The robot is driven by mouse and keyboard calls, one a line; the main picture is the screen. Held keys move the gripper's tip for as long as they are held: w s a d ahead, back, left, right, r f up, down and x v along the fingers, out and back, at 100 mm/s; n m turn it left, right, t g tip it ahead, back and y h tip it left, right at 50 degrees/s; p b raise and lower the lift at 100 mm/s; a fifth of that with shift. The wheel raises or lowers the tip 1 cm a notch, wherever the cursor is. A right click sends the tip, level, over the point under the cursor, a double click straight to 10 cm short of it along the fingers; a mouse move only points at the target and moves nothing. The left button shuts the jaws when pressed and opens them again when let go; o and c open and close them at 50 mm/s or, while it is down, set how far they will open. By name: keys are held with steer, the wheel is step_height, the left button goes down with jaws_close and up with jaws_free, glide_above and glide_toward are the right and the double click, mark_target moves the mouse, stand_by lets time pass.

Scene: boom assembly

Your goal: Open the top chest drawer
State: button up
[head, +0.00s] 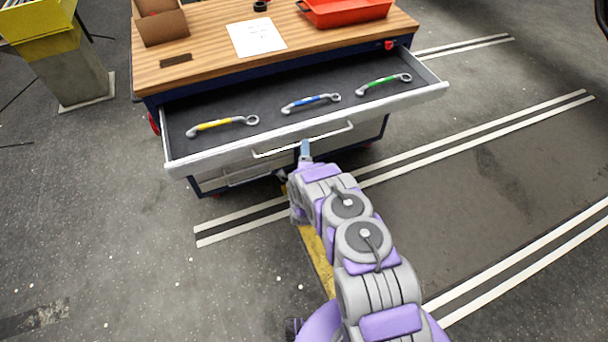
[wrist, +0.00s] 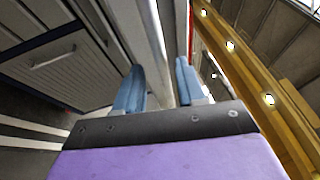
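The top chest drawer (head: 292,118) is pulled well out from the chest (head: 150,98) in the head view. It holds a yellow wrench (head: 222,125), a blue wrench (head: 311,102) and a green wrench (head: 384,84). Its handle (head: 335,134) runs along the light grey front. My gripper (head: 305,148) is at the middle of this handle. In the wrist view, the blue fingers (wrist: 161,88) are apart, with a pale bar (wrist: 153,50), seemingly the handle, between them. I see no firm closing on it. The exact contact is hard to tell.
The wooden top (head: 205,62) carries a red tray (head: 345,10), a cardboard box (head: 160,20) and a paper sheet (head: 256,37). A lower drawer (head: 245,176) appears shut. A yellow bin (head: 45,40) stands at left. Floor around my arm is mostly clear.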

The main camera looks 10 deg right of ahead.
steer(key=p+v, duration=0.3)
steer(key=v, duration=1.1)
steer(key=shift+s+f+p, duration=0.15)
steer(key=shift+f+p, duration=0.05)
steer(key=shift+p, duration=0.15)
steer(key=shift+s, duration=0.1)
stand_by(0.4)
